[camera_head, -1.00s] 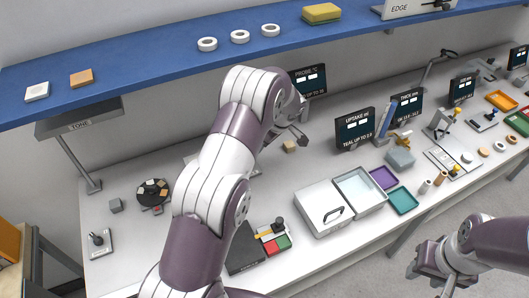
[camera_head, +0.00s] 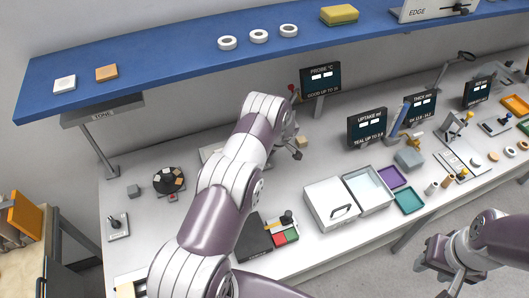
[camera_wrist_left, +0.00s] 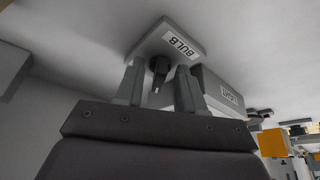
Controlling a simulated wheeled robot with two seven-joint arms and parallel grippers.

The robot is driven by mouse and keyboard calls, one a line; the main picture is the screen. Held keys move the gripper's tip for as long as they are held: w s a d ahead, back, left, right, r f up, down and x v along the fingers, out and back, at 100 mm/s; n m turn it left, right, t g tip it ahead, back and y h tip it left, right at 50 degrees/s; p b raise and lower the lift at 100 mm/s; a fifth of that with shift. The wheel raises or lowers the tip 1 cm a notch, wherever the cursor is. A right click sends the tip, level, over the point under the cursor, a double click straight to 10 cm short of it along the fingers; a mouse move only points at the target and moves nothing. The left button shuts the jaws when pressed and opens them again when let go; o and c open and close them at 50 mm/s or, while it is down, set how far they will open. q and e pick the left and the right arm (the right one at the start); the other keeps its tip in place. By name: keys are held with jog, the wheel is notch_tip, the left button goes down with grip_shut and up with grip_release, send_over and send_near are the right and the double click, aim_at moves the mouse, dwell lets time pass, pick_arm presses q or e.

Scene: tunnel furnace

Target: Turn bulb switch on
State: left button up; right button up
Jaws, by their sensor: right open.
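The bulb switch shows in the left wrist view as a pale plate (camera_wrist_left: 158,38) labelled BULB with a short dark lever (camera_wrist_left: 159,67). My left gripper (camera_wrist_left: 160,75) has its two fingers apart, one on each side of the lever; I cannot tell whether either touches it. In the head view my left arm reaches over the bench, its wrist near the back, and it hides much of what lies behind it. I cannot make out the bulb switch there. My right gripper (camera_head: 440,266) is open and empty, off the bench's front edge at lower right.
A grey box (camera_wrist_left: 222,95) with a label stands beside the switch. On the bench are a toggle switch (camera_head: 117,224), a dark round turntable (camera_head: 168,181), a lidded white box (camera_head: 329,204) and display screens (camera_head: 320,79). A blue shelf (camera_head: 190,66) runs above the back.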

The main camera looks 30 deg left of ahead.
pick_arm(q)
jog(key=shift+c, duration=0.3)
jog(key=shift+s+d+r, duration=0.1)
grip_shut()
